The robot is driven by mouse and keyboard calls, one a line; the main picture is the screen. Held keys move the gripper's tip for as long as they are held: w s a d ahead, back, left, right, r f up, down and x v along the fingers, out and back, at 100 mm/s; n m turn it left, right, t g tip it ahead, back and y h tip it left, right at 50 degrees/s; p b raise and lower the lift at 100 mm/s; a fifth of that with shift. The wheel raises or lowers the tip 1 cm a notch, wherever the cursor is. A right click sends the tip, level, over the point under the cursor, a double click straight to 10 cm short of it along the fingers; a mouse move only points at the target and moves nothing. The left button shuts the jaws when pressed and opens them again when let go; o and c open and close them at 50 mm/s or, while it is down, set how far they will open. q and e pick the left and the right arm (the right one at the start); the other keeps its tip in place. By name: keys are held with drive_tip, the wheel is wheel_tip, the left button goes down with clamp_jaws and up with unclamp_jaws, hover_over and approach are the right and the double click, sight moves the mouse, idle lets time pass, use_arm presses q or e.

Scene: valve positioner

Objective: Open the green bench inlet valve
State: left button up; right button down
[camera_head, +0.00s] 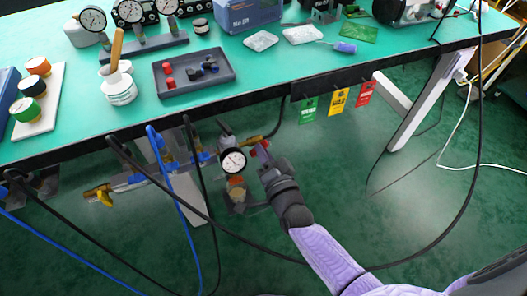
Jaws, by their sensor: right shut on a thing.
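Below the bench's front edge runs an inlet pipe assembly with brass, blue and dark fittings and a round white gauge (233,160). My right gripper (262,152) reaches in from the lower right, just right of the gauge. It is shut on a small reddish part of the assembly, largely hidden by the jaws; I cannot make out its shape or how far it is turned. I cannot pick out a green valve handle there. A yellow-brass fitting (100,194) sits at the assembly's left end. My left gripper is not in view.
Black and blue hoses hang in front of the bench (110,122). Green, yellow and red tags (339,101) hang from its front edge. A grey tray (194,73), gauges and a white pot (119,85) stand on top. The floor at right is mostly clear.

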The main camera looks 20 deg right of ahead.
drive_tip(key=shift+f+m+b, duration=0.15)
drive_tip(key=shift+m+b, duration=0.1)
drive_tip(key=shift+m, duration=1.5)
drive_tip(key=shift+f+m+b, duration=0.1)
drive_tip(key=shift+m+b, duration=0.1)
drive_tip(key=shift+m, duration=1.55)
drive_tip(key=c, duration=0.7)
unclamp_jaws()
drive_tip(key=shift+r, duration=0.1)
